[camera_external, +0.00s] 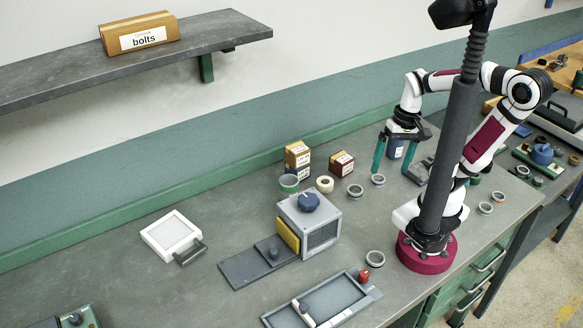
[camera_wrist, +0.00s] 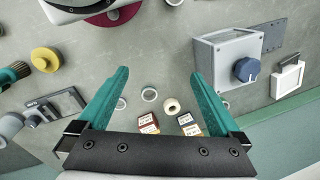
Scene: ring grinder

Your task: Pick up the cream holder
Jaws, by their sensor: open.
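The cream holder (camera_external: 325,184) is a small, round, cream-coloured ring lying flat on the grey bench, left of my gripper. It also shows in the wrist view (camera_wrist: 171,106), between and beyond my fingers, in front of the small boxes. My gripper (camera_external: 394,168) has two teal fingers spread wide apart and pointing down, with nothing between them. In the wrist view my gripper (camera_wrist: 159,76) is likewise open and empty. The cream holder is fully visible and apart from both fingers.
A grey grinder box (camera_external: 322,228) with a blue knob stands just in front of the cream holder. Small boxes (camera_external: 297,155) stand behind it. A green-grey ring (camera_external: 289,189) sits left and a grey ring (camera_external: 355,191) right. A white tray (camera_external: 170,233) lies farther left, with bare bench around it.

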